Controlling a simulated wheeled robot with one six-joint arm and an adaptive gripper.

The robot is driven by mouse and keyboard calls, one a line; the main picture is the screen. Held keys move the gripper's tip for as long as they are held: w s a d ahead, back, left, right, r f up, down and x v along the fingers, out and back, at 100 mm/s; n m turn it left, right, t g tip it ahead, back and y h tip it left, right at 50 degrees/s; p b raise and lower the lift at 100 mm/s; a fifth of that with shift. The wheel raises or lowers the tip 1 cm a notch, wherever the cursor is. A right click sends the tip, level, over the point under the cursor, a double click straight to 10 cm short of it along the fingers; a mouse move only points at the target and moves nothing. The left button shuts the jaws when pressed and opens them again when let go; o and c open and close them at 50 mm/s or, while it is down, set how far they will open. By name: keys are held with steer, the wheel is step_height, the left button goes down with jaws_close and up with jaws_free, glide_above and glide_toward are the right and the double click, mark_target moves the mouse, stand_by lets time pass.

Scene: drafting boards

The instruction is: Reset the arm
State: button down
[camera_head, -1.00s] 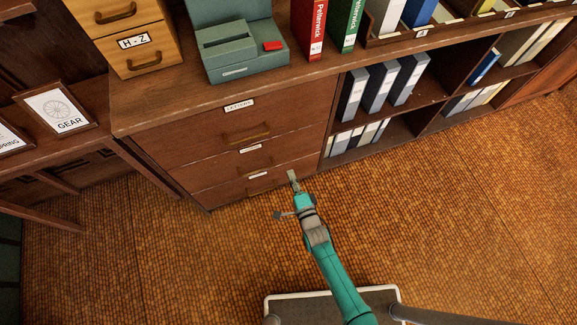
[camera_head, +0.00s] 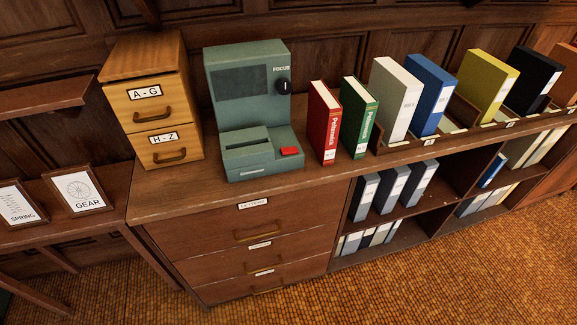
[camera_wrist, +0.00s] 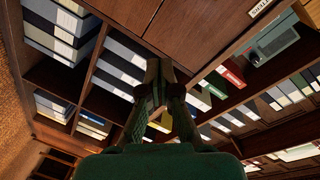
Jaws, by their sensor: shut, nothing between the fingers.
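My gripper (camera_wrist: 158,88) shows only in the wrist view, at the middle, with its dark fingers together and nothing between them. It is in front of the wooden cabinet, whose drawer fronts (camera_wrist: 185,25) and open shelves with binders (camera_wrist: 60,50) lie behind it in a tilted view. It appears apart from the cabinet, though the distance is hard to tell. No part of my arm shows in the head view.
The cabinet (camera_head: 245,222) has its drawers shut. On its top stand a yellow two-drawer box (camera_head: 190,118), a green machine (camera_head: 230,120), a red book (camera_head: 323,120), a green book (camera_head: 358,118) and several binders. Framed cards (camera_head: 78,190) stand on the left shelf. The floor (camera_head: 440,270) in front is clear.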

steer(key=s+d+r+n+g+h, duration=0.1)
steer(key=s+r+n, duration=0.3)
steer(key=s+r, duration=0.5)
steer(key=s+d+r+n+h, duration=0.2)
steer(key=s+d+r+n, duration=0.2)
steer(key=s+r, duration=0.5)
step_height(320, 180, up, 5)
steer(key=shift+d+r+n+g, duration=0.15)
steer(key=shift+r+n+g, duration=0.05)
steer(key=shift+n+g, duration=0.2)
